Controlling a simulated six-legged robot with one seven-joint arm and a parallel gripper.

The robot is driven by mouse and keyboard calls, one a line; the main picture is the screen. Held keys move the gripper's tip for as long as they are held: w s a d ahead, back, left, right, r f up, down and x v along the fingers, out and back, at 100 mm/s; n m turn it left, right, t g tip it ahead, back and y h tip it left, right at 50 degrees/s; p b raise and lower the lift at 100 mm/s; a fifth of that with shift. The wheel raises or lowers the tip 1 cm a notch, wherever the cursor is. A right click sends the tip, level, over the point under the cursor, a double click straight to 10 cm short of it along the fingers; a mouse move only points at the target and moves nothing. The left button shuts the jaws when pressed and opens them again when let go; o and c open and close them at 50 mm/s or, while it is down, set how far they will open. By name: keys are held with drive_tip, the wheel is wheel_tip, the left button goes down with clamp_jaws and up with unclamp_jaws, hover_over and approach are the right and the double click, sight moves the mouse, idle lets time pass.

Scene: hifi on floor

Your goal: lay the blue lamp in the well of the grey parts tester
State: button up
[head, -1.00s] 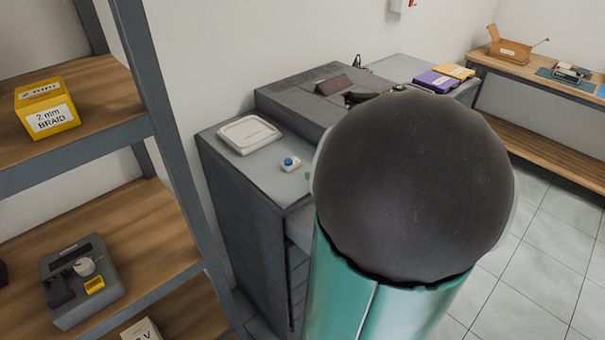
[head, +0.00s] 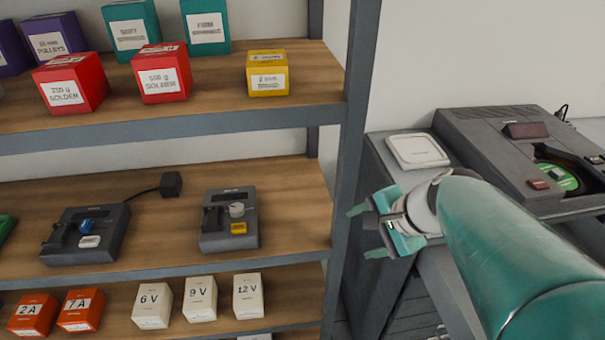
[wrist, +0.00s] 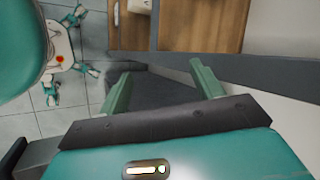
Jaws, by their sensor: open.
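Two grey devices stand on the middle shelf in the head view. The left one (head: 100,247) is dark, with a blue part (head: 86,226), a pale button and a cord. The right one (head: 212,240) has a white knob and a yellow part (head: 239,228). I cannot tell which is the parts tester. No loose blue lamp shows now; the cabinet top where a small blue-and-white piece lay earlier is partly covered by my arm. My gripper (head: 366,232) is open and points left near the shelf post. In the wrist view its fingers (wrist: 156,78) are apart and empty.
The grey shelf post (head: 347,160) stands between my gripper and the shelves. Above are red, teal and yellow boxes (head: 267,73); below are white and orange boxes (head: 248,296). A white lid (head: 418,151) lies on the cabinet beside a dark machine (head: 520,150).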

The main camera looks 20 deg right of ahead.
drive_tip(key=s+a+r+n+h, duration=0.3)
drive_tip(key=a+n, duration=0.4)
drive_tip(key=n, duration=0.7)
drive_tip(key=shift+s+a+r+h, duration=0.2)
drive_tip(key=shift+s+h, duration=0.1)
drive_tip(key=shift+s, duration=0.6)
drive_tip(key=shift+r+n, duration=0.1)
drive_tip(key=shift+n, duration=0.3)
drive_tip(key=c, duration=0.3)
drive_tip(key=shift+s, duration=0.15)
